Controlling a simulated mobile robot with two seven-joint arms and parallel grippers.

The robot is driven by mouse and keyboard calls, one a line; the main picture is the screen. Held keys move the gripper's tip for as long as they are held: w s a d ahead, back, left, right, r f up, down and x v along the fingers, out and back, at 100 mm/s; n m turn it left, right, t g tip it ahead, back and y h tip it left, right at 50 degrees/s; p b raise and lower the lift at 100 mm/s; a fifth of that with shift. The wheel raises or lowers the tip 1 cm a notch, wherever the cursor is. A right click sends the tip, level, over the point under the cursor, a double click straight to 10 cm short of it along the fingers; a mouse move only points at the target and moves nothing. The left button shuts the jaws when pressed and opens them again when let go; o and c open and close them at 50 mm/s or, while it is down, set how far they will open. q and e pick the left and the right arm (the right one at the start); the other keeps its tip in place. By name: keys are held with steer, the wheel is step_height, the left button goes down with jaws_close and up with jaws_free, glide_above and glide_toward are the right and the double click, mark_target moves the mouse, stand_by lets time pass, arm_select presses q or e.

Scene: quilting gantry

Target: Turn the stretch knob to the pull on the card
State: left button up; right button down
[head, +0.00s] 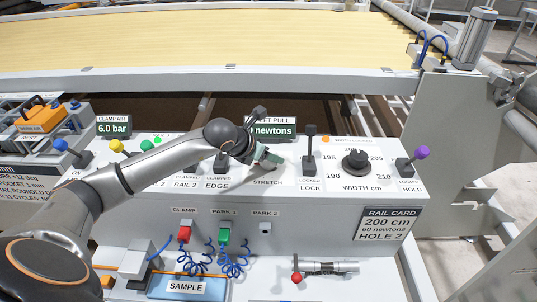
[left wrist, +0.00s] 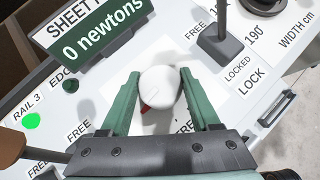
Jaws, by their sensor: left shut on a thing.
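My left gripper (head: 268,160) is at the stretch spot on the white control panel (head: 290,190), above the STRETCH label. In the left wrist view its green fingers stand on either side of the white round stretch knob (left wrist: 160,82) and are shut on it. A small red mark shows at the knob's lower edge. My gripper hides the knob in the head view. The pull display (head: 274,130), partly covered by my arm, reads 0 newtons, as it does in the left wrist view (left wrist: 102,38). The rail card (head: 388,223) reads 200 cm, 60 newtons, hole 2. My right gripper is not in view.
Right of the knob stand the lock lever (head: 309,148), the black width knob (head: 356,161) and a purple-tipped lever (head: 421,154). Blue- and yellow-tipped levers stand left, near my arm. Red clamp (head: 184,233) and green park (head: 224,236) plugs with blue hoses are on the front face.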

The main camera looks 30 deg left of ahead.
arm_select(q)
steer(key=shift+f+m+h+b, duration=0.1)
steer(key=shift+m+h+b, duration=0.9)
steer(key=shift+m, duration=0.3)
steer(key=m+g+h+b, duration=0.1)
steer(key=m+h, duration=0.1)
steer(key=m, duration=0.1)
steer(key=shift+g+b, duration=0.3)
steer(key=shift+b, duration=0.1)
steer(key=shift+m+h, duration=0.3)
steer(key=shift+m, duration=0.1)
steer(key=shift+m+g+h+b, duration=0.5)
steer(key=shift+m+g+b, duration=0.1)
steer(key=shift+m, duration=0.5)
steer(key=shift+g, duration=0.3)
steer(key=o, duration=1.4)
steer(key=shift+c, duration=0.2)
